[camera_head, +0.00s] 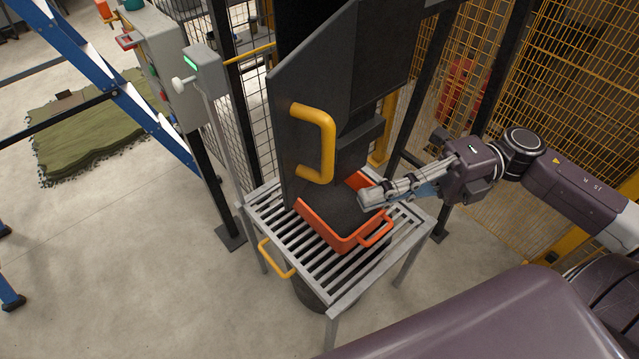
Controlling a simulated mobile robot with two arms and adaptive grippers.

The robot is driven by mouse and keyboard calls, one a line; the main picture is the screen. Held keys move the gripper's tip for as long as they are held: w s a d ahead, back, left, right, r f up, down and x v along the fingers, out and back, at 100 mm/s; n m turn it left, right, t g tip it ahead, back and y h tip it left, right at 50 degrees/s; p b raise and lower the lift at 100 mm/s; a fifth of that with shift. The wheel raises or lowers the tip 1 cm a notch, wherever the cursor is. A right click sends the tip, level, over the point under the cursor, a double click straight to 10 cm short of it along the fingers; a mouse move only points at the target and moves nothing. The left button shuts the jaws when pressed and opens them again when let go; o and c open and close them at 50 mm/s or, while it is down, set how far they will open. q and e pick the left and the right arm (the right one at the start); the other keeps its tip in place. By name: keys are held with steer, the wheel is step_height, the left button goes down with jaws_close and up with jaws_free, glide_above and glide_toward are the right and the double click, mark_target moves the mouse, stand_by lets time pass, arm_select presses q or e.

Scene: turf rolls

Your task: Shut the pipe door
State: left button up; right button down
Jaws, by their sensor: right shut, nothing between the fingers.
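The dark pipe door (300,100) is an upright panel with a yellow handle (327,140), at the middle top of the head view. A dark recess shows to the right of the handle; I cannot tell exactly how far the door stands open. My right gripper (366,201) comes in from the right. It is shut and empty, below and to the right of the yellow handle, apart from it. Its fingertips are above the right side of an orange tray (318,228) under the door. My left gripper is out of view.
The tray sits on a slatted metal table (262,214) with a second yellow handle (275,259) at its front. A control box (205,70) on a post stands left of the door. Yellow mesh fencing (560,60) stands behind my right arm.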

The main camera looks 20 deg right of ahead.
mark_target(293, 201)
steer(key=shift+w+a+r+p, duration=0.1)
steer(key=shift+w+a+p, duration=0.35)
steer(key=shift+a, duration=0.65)
steer(key=shift+w+a+p, duration=0.35)
steer(key=shift+w+a, duration=0.1)
steer(key=shift+a, duration=0.65)
steer(key=shift+w+a+r+p, duration=0.1)
steer(key=shift+w+a+p, duration=0.35)
steer(key=shift+a, duration=0.65)
steer(key=shift+w+a+f, duration=0.2)
steer(key=shift+w+a, duration=0.1)
steer(key=shift+a, duration=0.1)
steer(key=shift+w, duration=0.1)
